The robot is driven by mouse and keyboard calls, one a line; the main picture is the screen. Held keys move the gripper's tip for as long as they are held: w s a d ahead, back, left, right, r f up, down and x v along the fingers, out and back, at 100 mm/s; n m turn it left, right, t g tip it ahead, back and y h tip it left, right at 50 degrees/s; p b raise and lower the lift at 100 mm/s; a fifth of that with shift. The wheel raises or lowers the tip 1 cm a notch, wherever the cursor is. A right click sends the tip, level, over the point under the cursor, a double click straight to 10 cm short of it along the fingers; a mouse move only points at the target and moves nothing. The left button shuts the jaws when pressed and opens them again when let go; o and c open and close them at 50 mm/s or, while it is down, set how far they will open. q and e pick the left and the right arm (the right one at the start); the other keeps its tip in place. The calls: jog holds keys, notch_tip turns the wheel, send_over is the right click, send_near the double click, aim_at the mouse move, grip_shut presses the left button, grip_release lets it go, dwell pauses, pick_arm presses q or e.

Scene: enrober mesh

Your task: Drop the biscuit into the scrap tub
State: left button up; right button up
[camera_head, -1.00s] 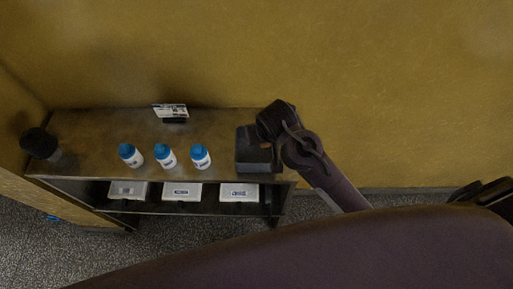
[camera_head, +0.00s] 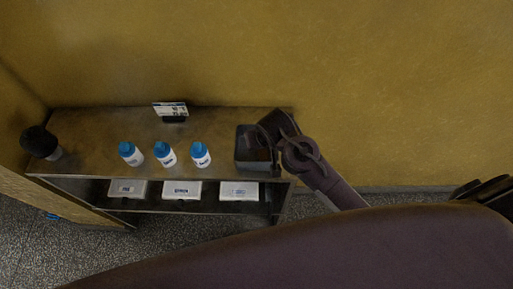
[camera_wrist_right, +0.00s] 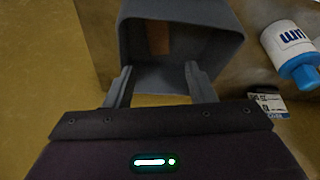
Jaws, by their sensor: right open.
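The scrap tub (camera_head: 243,165) is a dark grey, square, open box at the right end of the shelf unit's top. In the right wrist view the tub (camera_wrist_right: 200,70) faces me with its mouth open. The biscuit (camera_wrist_right: 158,38), a small brown slab, is inside the tub, apart from the fingers. In the head view only a faint brown patch shows inside the tub. My right gripper (camera_wrist_right: 157,76) is open and empty, its two fingers apart by the tub's rim. In the head view my right gripper (camera_head: 270,132) is at the tub's right side. My left gripper is not in view.
Three white bottles with blue caps (camera_head: 165,154) stand left of the tub. A small label stand (camera_head: 171,110) is behind them. A black rounded object (camera_head: 40,143) is at the far left. Three white boxes (camera_head: 182,190) sit on the lower shelf. A yellow wall is behind.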

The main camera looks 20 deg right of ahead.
jog(key=shift+r, duration=0.1)
jog(key=shift+s+r, duration=0.15)
jog(key=shift+r, duration=0.15)
jog(key=b+v, duration=0.2)
jog(key=v, duration=0.5)
